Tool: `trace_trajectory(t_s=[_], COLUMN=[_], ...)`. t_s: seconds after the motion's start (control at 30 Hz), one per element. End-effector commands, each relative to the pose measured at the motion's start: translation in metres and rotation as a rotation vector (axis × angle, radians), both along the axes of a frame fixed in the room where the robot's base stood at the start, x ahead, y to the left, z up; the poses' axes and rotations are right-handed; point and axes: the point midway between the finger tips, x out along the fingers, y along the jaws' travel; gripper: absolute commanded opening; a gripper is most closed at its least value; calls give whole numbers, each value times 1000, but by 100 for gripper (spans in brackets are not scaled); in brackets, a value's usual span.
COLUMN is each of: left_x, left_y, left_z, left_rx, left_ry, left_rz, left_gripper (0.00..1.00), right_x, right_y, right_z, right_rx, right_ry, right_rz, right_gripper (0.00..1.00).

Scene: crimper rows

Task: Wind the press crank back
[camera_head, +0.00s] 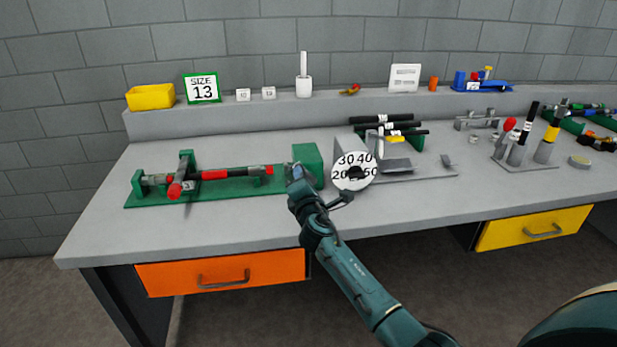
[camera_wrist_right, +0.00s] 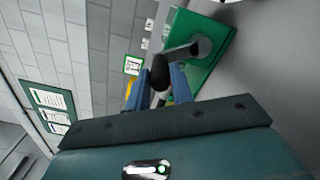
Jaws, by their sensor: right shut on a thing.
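The press is a green bench fixture (camera_head: 230,188) with a green block (camera_head: 308,162) at its right end and a red-and-black bar along it. In the right wrist view, the crank has a grey arm (camera_wrist_right: 183,50) on the green block (camera_wrist_right: 218,68) and a black knob (camera_wrist_right: 160,72). My right gripper (camera_head: 294,172) is at the left side of the block. In the right wrist view its blue fingers (camera_wrist_right: 168,88) are shut around the knob. The gripper hides most of the crank in the head view. My left gripper is not in view.
A white dial (camera_head: 353,172) with numbers stands right of the block, close to my right arm. Tool holders (camera_head: 526,152) stand at the right. The front bench strip is clear.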

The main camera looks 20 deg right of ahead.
Motion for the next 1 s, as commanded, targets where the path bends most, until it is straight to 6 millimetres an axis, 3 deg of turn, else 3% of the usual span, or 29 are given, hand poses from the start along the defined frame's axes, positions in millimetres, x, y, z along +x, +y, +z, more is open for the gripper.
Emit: trace_trajectory(t_s=[0.5, 1.0], left_x=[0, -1], left_y=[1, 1], left_z=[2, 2], left_rx=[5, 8], left_ry=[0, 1], left_rz=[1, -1], left_gripper=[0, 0], right_x=[6, 7], right_y=[17, 21], right_z=[-14, -25], right_rx=[-434, -600], right_ry=[96, 137], right_rz=[-1, -3], right_gripper=[0, 0])
